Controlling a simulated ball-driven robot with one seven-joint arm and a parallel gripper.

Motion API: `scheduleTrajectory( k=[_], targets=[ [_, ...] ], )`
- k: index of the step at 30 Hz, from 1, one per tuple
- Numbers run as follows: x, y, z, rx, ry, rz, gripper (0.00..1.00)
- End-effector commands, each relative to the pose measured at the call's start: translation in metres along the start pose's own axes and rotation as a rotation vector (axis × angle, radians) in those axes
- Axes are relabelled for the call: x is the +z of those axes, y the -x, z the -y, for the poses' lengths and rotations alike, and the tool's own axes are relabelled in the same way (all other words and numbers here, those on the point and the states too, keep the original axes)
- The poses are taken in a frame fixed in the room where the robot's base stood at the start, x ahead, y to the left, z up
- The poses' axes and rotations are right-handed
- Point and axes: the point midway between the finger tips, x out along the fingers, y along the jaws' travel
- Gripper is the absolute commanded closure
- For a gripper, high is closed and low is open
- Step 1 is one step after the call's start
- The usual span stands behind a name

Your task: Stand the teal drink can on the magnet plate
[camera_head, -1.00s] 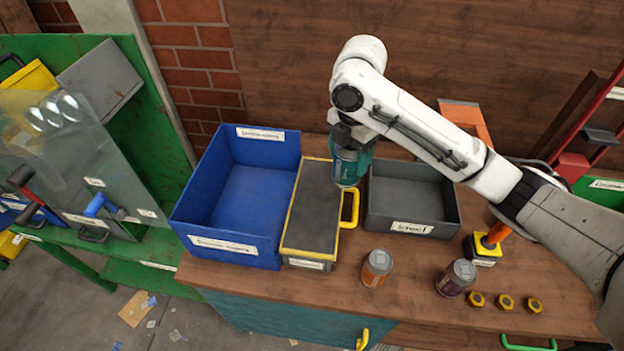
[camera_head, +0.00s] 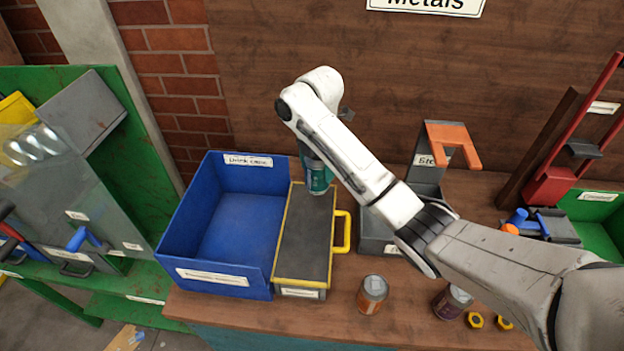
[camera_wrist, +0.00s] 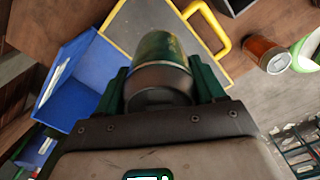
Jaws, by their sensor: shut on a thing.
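The teal drink can (camera_head: 318,180) hangs upright below my gripper in the head view, over the far end of the magnet plate. The magnet plate (camera_head: 304,245) is a dark grey slab with a yellow border and a yellow handle on its right side. In the wrist view, my gripper (camera_wrist: 162,80) is shut on the teal can (camera_wrist: 160,50), one teal finger on each side. The plate (camera_wrist: 145,22) shows beyond the can. My arm partly hides the gripper in the head view. I cannot tell whether the can's base touches the plate.
A blue bin (camera_head: 225,278) stands directly left of the plate. A grey tray (camera_head: 372,232) stands to the right, partly behind my arm. An orange can (camera_head: 371,294) and a purple can (camera_head: 452,301) stand at the front. The plate's surface looks bare.

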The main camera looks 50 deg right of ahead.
Motion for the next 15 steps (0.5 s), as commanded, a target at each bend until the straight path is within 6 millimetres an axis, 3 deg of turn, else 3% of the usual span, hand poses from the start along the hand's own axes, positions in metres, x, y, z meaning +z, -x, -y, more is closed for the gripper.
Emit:
scheduleTrajectory(
  k=[6, 15],
  targets=[
    [0.005, -0.028, -0.011, -0.007, 0.002, -0.002, 0.59],
    [0.013, -0.044, -0.027, -0.006, 0.002, -0.003, 0.59]
  ],
)
